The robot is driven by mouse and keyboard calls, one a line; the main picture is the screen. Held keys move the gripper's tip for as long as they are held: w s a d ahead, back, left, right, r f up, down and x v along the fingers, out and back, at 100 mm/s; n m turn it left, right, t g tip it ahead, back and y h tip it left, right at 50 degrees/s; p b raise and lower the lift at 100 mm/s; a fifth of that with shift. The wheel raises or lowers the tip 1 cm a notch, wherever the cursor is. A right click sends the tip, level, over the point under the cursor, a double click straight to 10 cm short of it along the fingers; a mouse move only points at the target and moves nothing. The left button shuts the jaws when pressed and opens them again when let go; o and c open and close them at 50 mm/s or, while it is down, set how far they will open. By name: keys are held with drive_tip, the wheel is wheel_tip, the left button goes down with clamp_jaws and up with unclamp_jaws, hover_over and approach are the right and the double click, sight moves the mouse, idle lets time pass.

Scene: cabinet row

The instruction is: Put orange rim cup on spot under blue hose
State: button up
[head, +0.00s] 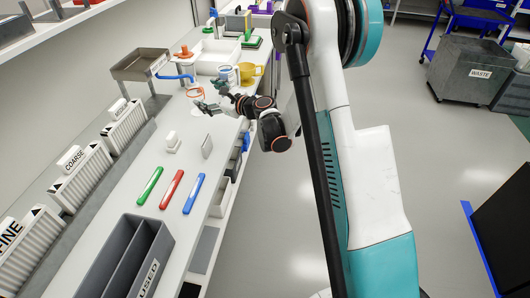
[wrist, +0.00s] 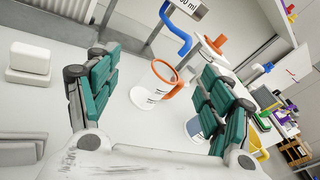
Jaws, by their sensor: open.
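The orange rim cup (head: 196,94) is white with an orange rim and handle and stands upright on the white counter. In the wrist view the cup (wrist: 152,97) appears between and beyond the teal finger pads, with gaps at both sides. My gripper (head: 212,96) is open and empty, just right of the cup in the head view. The blue hose (head: 176,77) comes out of a grey tray-like tank and bends down close behind the cup; it also shows in the wrist view (wrist: 177,36). The spot under the hose cannot be made out.
A blue-marked cup (head: 227,76) and a yellow cup (head: 252,70) stand right of the orange rim cup. The grey tank (head: 140,66) stands behind. White blocks (head: 172,140) and green, red and blue pens (head: 172,188) lie nearer on the counter.

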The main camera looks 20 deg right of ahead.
drive_tip(key=s+a+r+n+g+h, duration=0.1)
drive_tip(key=s+a+r+n+g, duration=0.1)
drive_tip(key=s+r+n, duration=0.65)
drive_tip(key=s+a+r+n+g+h, duration=0.25)
drive_tip(key=s+n, duration=0.35)
drive_tip(key=s, duration=0.6)
drive_tip(key=s+d+f+n+g+h, duration=0.1)
drive_tip(key=s+d+n, duration=0.1)
drive_tip(key=s, duration=0.6)
drive_tip(key=s+d+f+n+g+h, duration=0.1)
drive_tip(key=s+d+n+h, duration=0.1)
drive_tip(key=s+n, duration=0.3)
drive_tip(key=s+d+f+n+g+h, duration=0.1)
drive_tip(key=s+n, duration=0.3)
drive_tip(key=s, duration=0.7)
drive_tip(key=shift+d, duration=0.9)
